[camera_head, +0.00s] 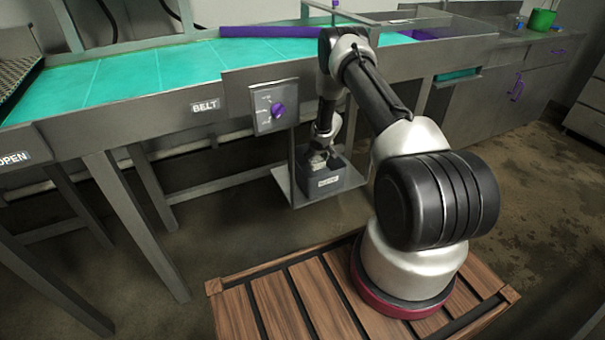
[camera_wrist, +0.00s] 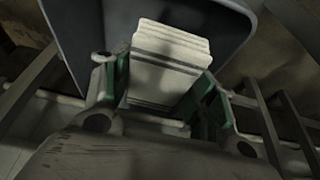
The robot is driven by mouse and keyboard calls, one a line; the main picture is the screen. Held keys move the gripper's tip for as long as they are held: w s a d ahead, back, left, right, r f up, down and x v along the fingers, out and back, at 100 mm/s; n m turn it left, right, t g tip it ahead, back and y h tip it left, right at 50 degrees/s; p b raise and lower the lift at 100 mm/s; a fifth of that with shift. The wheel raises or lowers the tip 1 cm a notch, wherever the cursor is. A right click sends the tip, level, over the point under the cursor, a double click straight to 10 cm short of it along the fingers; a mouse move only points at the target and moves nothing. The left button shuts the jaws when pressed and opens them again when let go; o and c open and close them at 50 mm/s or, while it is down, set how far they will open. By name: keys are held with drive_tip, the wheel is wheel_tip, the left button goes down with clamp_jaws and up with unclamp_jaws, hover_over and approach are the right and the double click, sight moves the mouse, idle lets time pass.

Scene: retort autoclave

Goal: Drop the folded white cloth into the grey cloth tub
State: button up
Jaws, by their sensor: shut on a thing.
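The folded white cloth (camera_wrist: 172,52) is between the two fingers of my gripper (camera_wrist: 160,95) in the wrist view. The gripper is shut on it, and its layered folds face the camera. The grey cloth tub (camera_wrist: 90,45) shows behind and around the cloth in the wrist view. In the head view the tub (camera_head: 343,180) stands on a low shelf under the belt table, with a small white label on its front. My gripper (camera_head: 320,158) points down at the tub's opening there. The cloth cannot be made out clearly in the head view.
The tub's shelf (camera_head: 290,190) hangs below the belt table (camera_head: 150,75) with its teal surface. A panel with a purple knob (camera_head: 277,109) sits just above and left of the tub. Table legs (camera_head: 130,220) stand at the left. A green bucket (camera_head: 541,20) is far right.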

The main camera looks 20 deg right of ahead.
sight(320, 164)
drive_tip(key=f, duration=0.6)
drive_tip(key=shift+w+a+f, duration=0.1)
drive_tip(key=shift+w+f, duration=0.15)
drive_tip(key=shift+f, duration=2.05)
drive_tip(key=shift+f, duration=0.6)
drive_tip(key=o, duration=1)
drive_tip(key=shift+r, duration=0.25)
drive_tip(key=v, duration=1.2)
drive_tip(key=shift+s+r, duration=0.1)
drive_tip(key=shift+r, duration=0.3)
